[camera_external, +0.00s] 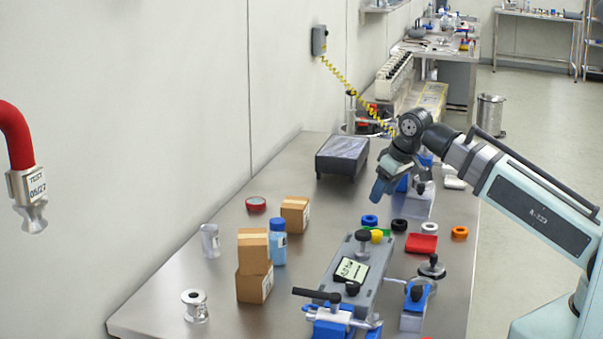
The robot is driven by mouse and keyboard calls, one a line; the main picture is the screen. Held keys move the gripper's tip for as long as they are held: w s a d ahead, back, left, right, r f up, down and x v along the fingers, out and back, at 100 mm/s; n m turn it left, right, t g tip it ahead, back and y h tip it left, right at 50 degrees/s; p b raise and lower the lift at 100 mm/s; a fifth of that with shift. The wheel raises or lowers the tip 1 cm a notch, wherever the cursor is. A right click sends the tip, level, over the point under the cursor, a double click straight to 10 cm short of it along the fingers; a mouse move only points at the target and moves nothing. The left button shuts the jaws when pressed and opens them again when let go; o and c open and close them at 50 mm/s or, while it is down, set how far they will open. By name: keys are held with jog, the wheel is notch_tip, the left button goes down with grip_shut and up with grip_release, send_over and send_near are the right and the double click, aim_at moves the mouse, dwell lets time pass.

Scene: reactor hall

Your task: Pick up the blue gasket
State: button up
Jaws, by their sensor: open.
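The blue gasket (370,220) is a small blue ring lying on the steel table, near the far end of the grey fixture. My gripper (388,188) is above and slightly right of it in the picture, pointing down, with a gap between them. The gripper is open, and nothing shows held in it. One blue finger shows clearly; the other is hard to tell from the blue and grey parts behind it.
A black ring (399,225), a white ring (429,227) and an orange ring (460,232) lie to the right. The fixture (377,279) stands in front. Boxes (254,251) and a blue bottle (278,242) stand left. A black case (342,156) lies behind.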

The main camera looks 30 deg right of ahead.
jog(key=shift+x, duration=4.2)
jog(key=shift+d, duration=0.2)
jog(key=shift+c, duration=0.4)
jog(key=c, duration=0.7)
